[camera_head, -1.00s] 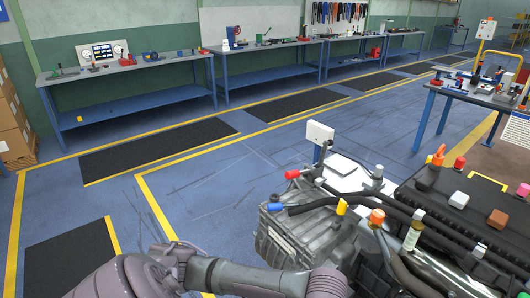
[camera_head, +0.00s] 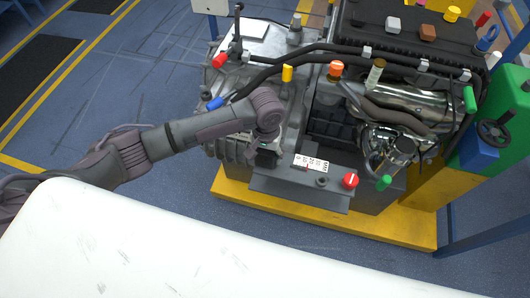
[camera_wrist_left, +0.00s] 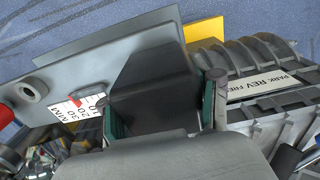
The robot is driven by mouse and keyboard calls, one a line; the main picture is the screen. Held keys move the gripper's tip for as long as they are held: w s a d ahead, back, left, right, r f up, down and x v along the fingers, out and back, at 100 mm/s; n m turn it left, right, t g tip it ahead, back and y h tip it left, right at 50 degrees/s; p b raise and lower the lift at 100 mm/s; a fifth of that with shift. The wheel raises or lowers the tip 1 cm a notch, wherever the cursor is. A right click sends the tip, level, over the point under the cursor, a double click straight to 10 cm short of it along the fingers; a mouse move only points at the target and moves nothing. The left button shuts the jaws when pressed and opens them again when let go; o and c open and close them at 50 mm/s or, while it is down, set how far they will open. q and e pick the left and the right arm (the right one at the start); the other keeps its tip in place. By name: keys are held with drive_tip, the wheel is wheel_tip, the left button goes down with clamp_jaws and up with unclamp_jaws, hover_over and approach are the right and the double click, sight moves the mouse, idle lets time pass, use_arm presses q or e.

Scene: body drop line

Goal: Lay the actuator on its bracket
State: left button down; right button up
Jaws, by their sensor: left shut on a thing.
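My left gripper (camera_head: 265,146) reaches in from the left in the head view. In the left wrist view its green-padded fingertips (camera_wrist_left: 163,106) are shut on a dark block, the actuator (camera_wrist_left: 152,82). In the head view the actuator (camera_head: 264,158) shows only as a small dark patch below the wrist. A grey plate, the bracket (camera_head: 283,187), lies at the front of the engine unit with a white millimetre scale and a red knob. The bracket (camera_wrist_left: 88,66) is beneath and beside the actuator in the wrist view. I cannot tell whether they touch. My right gripper is out of view.
The engine unit stands on a yellow base (camera_head: 300,217). Dark hoses and coloured caps, including a yellow one (camera_head: 287,73) and a blue one (camera_head: 215,103), rise close to my left arm. A green and blue fixture with a handwheel (camera_head: 495,130) stands at the right.

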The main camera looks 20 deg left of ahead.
use_arm(q)
drive_tip(key=shift+r, duration=0.1)
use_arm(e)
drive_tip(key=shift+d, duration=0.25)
use_arm(q)
drive_tip(key=shift+r+p, duration=0.15)
drive_tip(key=shift+p, duration=0.55)
drive_tip(key=shift+f+b, duration=0.45)
drive_tip(key=shift+f, duration=0.45)
wheel_tip(320, 180, down, 2)
drive_tip(key=shift+f+b, duration=0.25)
drive_tip(key=shift+b, duration=0.25)
drive_tip(key=shift+f+b, duration=0.65)
drive_tip(key=shift+f, duration=1.25)
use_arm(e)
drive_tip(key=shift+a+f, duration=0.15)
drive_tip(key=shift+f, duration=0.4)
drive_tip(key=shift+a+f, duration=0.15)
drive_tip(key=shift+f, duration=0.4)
